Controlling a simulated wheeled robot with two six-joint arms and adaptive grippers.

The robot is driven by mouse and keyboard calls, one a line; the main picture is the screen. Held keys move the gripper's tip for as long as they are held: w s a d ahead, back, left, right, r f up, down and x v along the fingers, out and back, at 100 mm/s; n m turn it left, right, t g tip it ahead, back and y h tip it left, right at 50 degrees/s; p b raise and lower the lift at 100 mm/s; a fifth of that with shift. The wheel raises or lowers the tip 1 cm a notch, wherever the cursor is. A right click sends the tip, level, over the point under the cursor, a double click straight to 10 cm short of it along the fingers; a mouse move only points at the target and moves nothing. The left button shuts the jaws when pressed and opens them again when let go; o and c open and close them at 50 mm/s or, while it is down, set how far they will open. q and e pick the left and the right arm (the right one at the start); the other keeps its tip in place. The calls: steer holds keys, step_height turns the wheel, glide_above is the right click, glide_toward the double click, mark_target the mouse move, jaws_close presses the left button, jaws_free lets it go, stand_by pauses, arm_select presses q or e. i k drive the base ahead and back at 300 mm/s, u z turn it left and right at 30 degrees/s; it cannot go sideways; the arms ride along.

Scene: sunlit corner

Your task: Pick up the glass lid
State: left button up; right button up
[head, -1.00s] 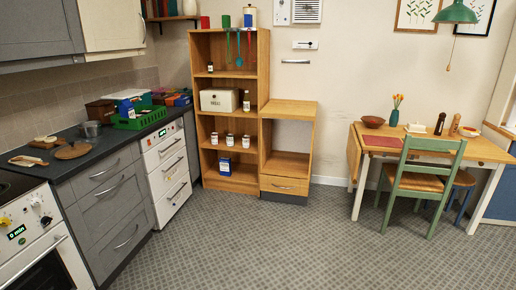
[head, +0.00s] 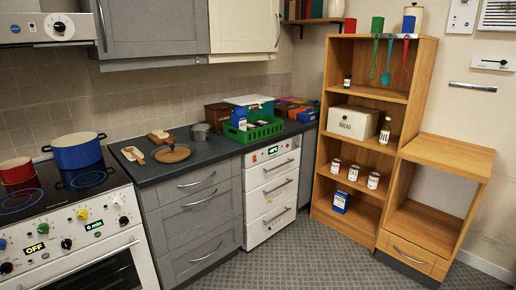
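I cannot pick out a clearly see-through glass lid in the head view. A flat, round brown piece (head: 172,154) with a small upright bit on top lies on the dark counter (head: 205,152). It is too small to tell whether this is the lid or a board. A blue pot (head: 78,152) and a red pot (head: 17,172) stand on the black hob at the left. Neither of my grippers is in view.
Beside the round piece lie small boards (head: 133,154) and a grey metal pot (head: 201,132). A green crate (head: 252,130) with packages stands further right. A wooden shelf (head: 343,50) with jars and a bread box (head: 352,122) stands past the counter. The floor (head: 300,255) in front is clear.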

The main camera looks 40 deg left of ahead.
mark_target(169, 153)
steer(key=u, duration=0.3)
steer(key=i, duration=1.1)
steer(key=u, duration=1.4)
steer(key=i, duration=0.9)
steer(key=u, duration=1)
